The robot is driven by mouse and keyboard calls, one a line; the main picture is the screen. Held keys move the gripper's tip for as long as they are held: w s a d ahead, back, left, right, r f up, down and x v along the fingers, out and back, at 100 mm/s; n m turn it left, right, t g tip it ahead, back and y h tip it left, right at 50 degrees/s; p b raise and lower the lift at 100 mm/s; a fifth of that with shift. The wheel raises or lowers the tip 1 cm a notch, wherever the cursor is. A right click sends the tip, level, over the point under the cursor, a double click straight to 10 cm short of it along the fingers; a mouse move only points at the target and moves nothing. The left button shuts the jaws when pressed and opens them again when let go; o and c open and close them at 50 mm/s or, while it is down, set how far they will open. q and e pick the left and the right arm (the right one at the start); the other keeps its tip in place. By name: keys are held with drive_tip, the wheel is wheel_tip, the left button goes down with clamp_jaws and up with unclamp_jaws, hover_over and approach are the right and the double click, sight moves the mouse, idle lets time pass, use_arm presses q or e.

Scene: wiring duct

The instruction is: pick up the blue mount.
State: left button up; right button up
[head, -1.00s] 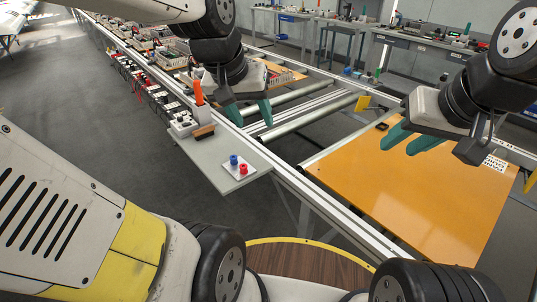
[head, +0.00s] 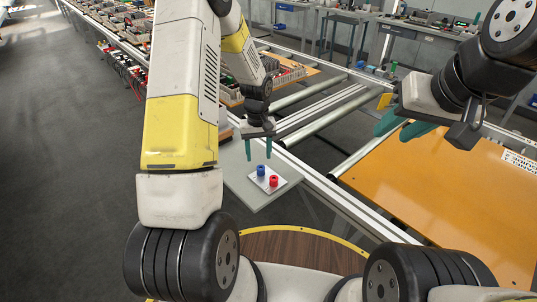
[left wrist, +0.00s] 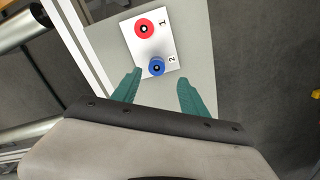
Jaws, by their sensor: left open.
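The blue mount (head: 261,170) stands on a small white plate (head: 259,182) on the grey side shelf. It also shows in the left wrist view (left wrist: 156,67), by the number 2. A red mount (head: 273,181) stands beside it on the same plate, by the number 1 in the left wrist view (left wrist: 144,28). My left gripper (head: 258,150) points down, open and empty, just above and behind the blue mount. In the left wrist view its fingers (left wrist: 158,88) lie apart, with the blue mount just beyond their tips. My right gripper (head: 403,125) hangs above the orange board, fingers apart and empty.
The grey shelf (head: 238,172) has bare room around the plate. An orange board (head: 440,205) lies on the conveyor frame at the right. Metal rollers (head: 320,115) lie between. Crowded trays line the conveyor at the back left.

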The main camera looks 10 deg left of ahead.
sight(261, 169)
use_arm(q)
drive_tip(key=f, duration=0.6)
drive_tip(key=shift+w+d+f, duration=0.1)
drive_tip(key=shift+d+f, duration=0.2)
clamp_jaws()
drive_tip(key=shift+r, duration=0.6)
wheel_tip(261, 169, up, 2)
drive_tip(key=shift+w+r, duration=0.1)
drive_tip(key=s+d+r, duration=0.1)
drive_tip(key=s+d, duration=0.8)
drive_tip(key=s, duration=0.4)
drive_tip(key=shift+d+r, duration=0.3)
drive_tip(key=shift+d, duration=0.05)
drive_tip(key=shift+w+r, duration=0.1)
